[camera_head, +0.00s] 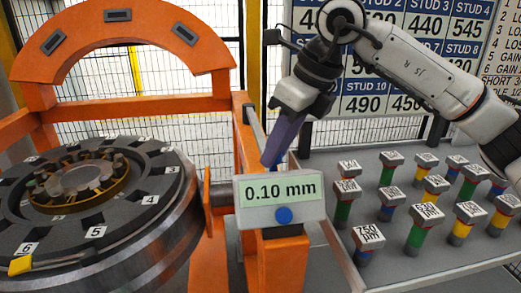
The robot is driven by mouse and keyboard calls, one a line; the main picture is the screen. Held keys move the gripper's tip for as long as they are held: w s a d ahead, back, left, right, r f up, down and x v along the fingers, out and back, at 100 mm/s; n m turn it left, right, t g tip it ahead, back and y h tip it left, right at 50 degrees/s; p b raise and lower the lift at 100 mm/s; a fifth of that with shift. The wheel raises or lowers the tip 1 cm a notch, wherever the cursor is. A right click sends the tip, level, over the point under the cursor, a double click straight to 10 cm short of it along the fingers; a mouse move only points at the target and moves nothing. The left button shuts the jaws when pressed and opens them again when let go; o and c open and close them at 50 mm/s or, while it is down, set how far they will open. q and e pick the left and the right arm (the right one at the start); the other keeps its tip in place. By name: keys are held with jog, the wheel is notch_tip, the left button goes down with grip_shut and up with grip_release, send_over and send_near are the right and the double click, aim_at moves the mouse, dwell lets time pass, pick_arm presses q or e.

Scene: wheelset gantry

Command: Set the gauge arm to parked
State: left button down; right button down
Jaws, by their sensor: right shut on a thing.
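The gauge's display box (310,192) reads "0.10 mm" and has a blue button below the reading. It sits on the orange gantry post. A slim grey bar (253,123), which looks like the gauge arm, runs along the post just behind the display. My right gripper (270,161) reaches down from above with its bluish fingers shut at this bar, just behind the display box. The exact grip point is partly hidden by the fingers and the box. My left gripper is not in view.
The wheelset (112,235) with numbered positions lies at the left under an orange arch (122,20). A yellow piece (20,265) sits on its rim. A grey table (400,268) at the right carries several labelled colored studs. A stud chart (365,85) and mesh fence stand behind.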

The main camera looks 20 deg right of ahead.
jog(key=shift+d, duration=0.3)
jog(key=c, duration=1.7)
grip_release()
jog(key=shift+o, duration=1.3)
jog(key=shift+s+d, duration=0.1)
jog(key=shift+d, duration=0.05)
jog(key=shift+r, duration=0.15)
jog(key=v, duration=1)
